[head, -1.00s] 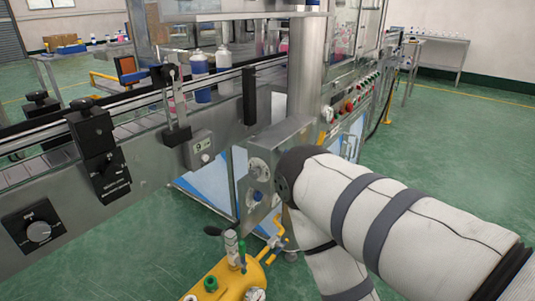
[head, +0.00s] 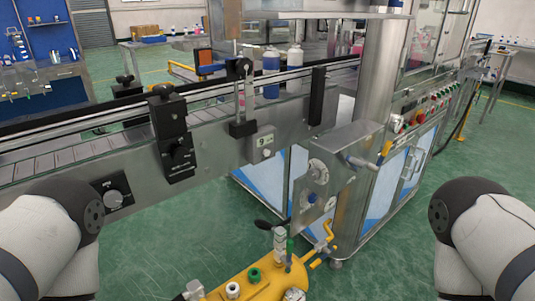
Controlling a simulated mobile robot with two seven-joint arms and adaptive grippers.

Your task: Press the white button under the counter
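The counter (head: 257,145) is a small grey box on the front side of the conveyor, with a display that seems to read 9. The white button (head: 267,153) is a small round knob low on its face, just under the display. Nothing covers the counter or the button. My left arm shows at the lower left and my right arm at the lower right, both only as white-sleeved links with dark joints. Neither gripper is in view, and neither visible arm part touches the counter.
A black control box (head: 172,134) and a dial plate (head: 113,199) are left of the counter. A steel panel with knobs (head: 327,172) juts out to its right. A yellow tank (head: 248,285) stands low in front. Bottles (head: 271,70) stand on the conveyor behind.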

